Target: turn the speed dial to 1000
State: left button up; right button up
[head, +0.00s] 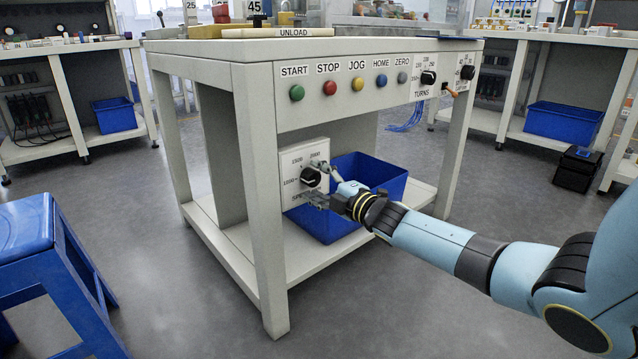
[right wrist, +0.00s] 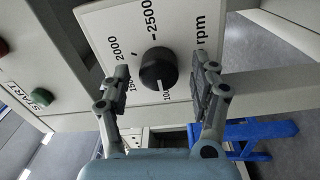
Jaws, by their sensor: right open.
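The speed dial (head: 311,177) is a round black knob on a small white panel (head: 290,158) low on the workbench. It also shows in the right wrist view (right wrist: 157,66), where its white pointer line points down toward a partly hidden label starting with 100. The labels 2000, 2500 and rpm are readable there; 1500 is partly covered by a finger. My right gripper (head: 319,183) is in front of the panel. In the right wrist view its open fingers (right wrist: 160,80) stand on either side of the dial, with a gap to each side. My left gripper is not in view.
A blue bin (head: 368,170) stands on the lower shelf just right of the panel. Above are START, STOP, JOG, HOME and ZERO buttons and a TURNS dial (head: 428,77). A bench leg (head: 268,225) is close left of the panel. A blue stool (head: 40,250) stands at left.

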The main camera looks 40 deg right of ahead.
jog(key=s+d, duration=0.1)
jog(key=s, duration=1.1)
jog(key=shift+f, duration=0.15)
jog(key=shift+d, duration=0.1)
